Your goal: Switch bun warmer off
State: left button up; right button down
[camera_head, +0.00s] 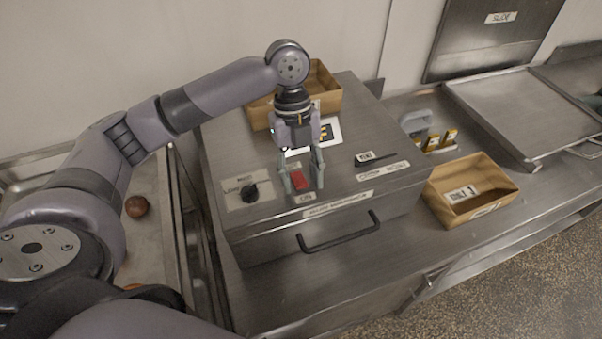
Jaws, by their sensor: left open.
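The bun warmer (262,229) is a steel box on the counter with a dark front handle (339,231). A red switch (299,180) sits on its top near the front edge, with a label reading "ON" in front of it. A black knob (249,192) is to the left of the switch and a dark lever (376,160) is to the right. My left gripper (303,186) points down over the switch, open, with one finger on each side of it. I cannot tell whether the fingers touch it. My right gripper is not in view.
A wooden box (327,90) stands on the back of the warmer, close behind my gripper. Another wooden box (435,203) is to the right on the counter. A metal tray (520,105) lies farther right. A bun (137,206) lies in the left tray.

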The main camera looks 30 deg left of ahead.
aim_at(295, 173)
pick_arm(q)
jog(key=v, duration=1.2)
jog(key=shift+d+f, duration=0.1)
jog(key=shift+f, duration=0.05)
dwell(0.4)
